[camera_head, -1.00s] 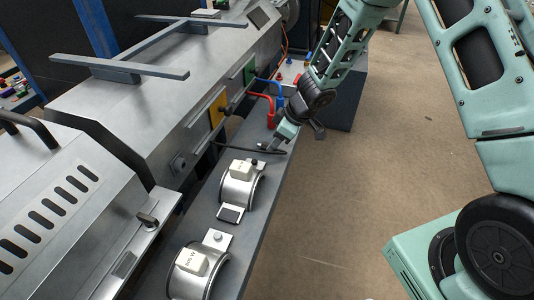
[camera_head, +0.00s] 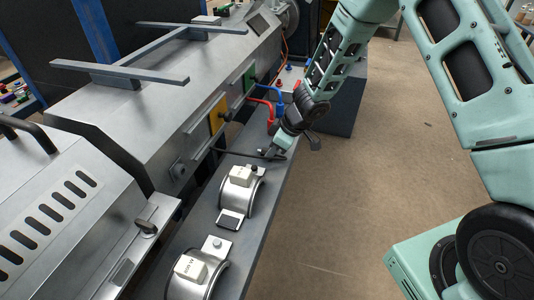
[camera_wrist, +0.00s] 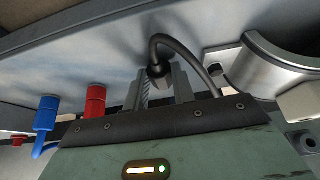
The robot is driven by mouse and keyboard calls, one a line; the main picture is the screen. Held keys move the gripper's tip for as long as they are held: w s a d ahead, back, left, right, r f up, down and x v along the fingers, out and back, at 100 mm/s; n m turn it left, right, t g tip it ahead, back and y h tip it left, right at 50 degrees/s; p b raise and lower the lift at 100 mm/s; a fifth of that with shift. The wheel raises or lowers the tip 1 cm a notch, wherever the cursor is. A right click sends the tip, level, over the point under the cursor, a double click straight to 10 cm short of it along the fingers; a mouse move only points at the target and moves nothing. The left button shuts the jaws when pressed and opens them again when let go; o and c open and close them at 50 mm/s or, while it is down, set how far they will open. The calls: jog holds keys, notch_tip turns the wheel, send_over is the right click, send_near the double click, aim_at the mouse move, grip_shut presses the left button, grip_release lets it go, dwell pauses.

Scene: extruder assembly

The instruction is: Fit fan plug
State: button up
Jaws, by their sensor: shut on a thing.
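My gripper (camera_head: 267,154) is low over the grey bench, beyond the nearer heater bands in the head view. In the wrist view its fingers (camera_wrist: 161,82) are shut on a small dark plug (camera_wrist: 157,70). A black cable (camera_wrist: 186,50) loops up from the plug and down to the right. In the head view the cable (camera_head: 232,153) runs left from the gripper toward the machine. The plug's lower part is hidden between the fingers. A yellow panel (camera_head: 217,114) and a green panel (camera_head: 250,77) sit on the machine's side, each with a dark fitting.
Two curved metal heater bands (camera_head: 243,197) (camera_head: 213,278) with white blocks lie on the bench (camera_head: 210,222). Red (camera_head: 269,108) and blue (camera_head: 281,102) pipes stand beside my gripper. The machine (camera_head: 125,115) fills the left. Open floor (camera_head: 370,190) lies to the right.

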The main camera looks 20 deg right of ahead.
jog(key=shift+r+p, duration=3.05)
jog(key=shift+p, duration=0.55)
jog(key=shift+f, duration=0.1)
